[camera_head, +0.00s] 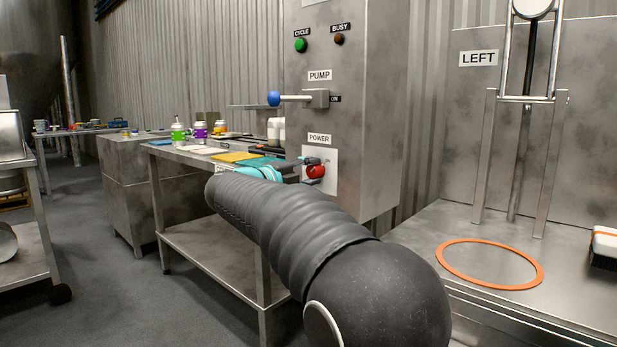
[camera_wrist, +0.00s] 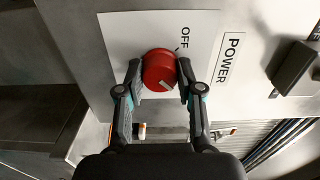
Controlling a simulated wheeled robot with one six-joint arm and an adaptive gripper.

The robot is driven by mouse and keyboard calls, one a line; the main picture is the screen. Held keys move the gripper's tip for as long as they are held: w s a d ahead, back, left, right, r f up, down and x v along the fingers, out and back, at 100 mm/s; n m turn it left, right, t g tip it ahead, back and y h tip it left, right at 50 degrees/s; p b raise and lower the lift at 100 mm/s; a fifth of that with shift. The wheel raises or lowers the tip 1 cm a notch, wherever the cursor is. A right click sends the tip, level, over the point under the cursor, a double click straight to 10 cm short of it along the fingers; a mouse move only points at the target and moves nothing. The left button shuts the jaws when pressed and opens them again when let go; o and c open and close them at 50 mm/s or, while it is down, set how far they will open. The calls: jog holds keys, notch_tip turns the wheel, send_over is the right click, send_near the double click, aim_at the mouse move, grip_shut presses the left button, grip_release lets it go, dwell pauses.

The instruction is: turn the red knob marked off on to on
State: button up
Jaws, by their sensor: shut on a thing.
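The red knob (camera_wrist: 159,68) sits on a white plate (camera_wrist: 115,27) marked OFF, beside the POWER label (camera_wrist: 229,58). In the wrist view my gripper (camera_wrist: 160,73) has one finger on each side of the knob and is shut on it. A pale mark shows on the knob's face near its lower edge. In the head view the red knob (camera_head: 316,171) shows at the right of my gripper (camera_head: 309,167), below the POWER sign (camera_head: 319,139) on the grey cabinet. My arm hides part of the cabinet front, and the ON mark of this knob is not visible.
Above is the PUMP lever with a blue ball (camera_head: 274,98), and higher a green CYCLE button (camera_head: 300,45). A steel table (camera_head: 215,226) with bottles and coloured sheets stands left of the cabinet. An orange ring (camera_head: 489,264) lies on the bench at right.

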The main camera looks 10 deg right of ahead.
dwell(0.5)
jog(key=o, duration=1.2)
jog(key=v, duration=1.2)
jog(key=shift+w, duration=0.1)
